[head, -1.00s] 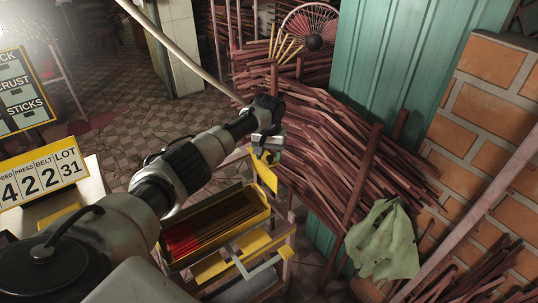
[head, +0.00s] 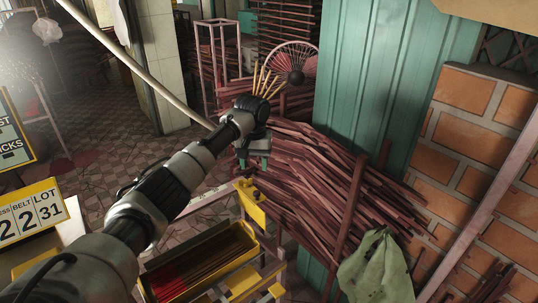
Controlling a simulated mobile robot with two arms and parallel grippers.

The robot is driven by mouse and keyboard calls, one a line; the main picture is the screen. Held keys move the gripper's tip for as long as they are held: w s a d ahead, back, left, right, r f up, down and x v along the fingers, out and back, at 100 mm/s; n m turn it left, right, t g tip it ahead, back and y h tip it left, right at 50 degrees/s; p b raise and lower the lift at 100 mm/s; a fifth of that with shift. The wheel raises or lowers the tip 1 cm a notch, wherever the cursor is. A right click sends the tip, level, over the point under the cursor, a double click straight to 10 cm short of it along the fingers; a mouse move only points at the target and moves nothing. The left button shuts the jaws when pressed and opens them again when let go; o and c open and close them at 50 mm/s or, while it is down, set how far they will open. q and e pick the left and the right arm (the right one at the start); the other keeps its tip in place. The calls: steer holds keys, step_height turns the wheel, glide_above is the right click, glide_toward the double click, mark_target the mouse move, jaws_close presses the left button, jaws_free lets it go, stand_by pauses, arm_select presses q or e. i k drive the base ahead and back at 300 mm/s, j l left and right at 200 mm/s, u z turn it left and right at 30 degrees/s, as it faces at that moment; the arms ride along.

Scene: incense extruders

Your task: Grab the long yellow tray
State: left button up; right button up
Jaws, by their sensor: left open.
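The long yellow tray (head: 228,262) is low in the head view, with red sticks at its left end and brown sticks along the rest. It sits on a small frame, and my left arm passes in front of its left side. My left gripper (head: 253,160) is open and empty, pointing down. It appears in the picture above and to the right of the tray, apart from it. My right gripper is out of view.
A yellow upright piece (head: 251,205) stands at the frame's back corner, below my left gripper. Piles of brown sticks (head: 310,185) lie behind it against a green corrugated panel (head: 395,80). A green cloth (head: 375,268) hangs at the lower right. Tiled floor is open at left.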

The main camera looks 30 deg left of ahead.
mark_target(183, 275)
steer(key=k+l, duration=0.75)
steer(key=k, duration=0.1)
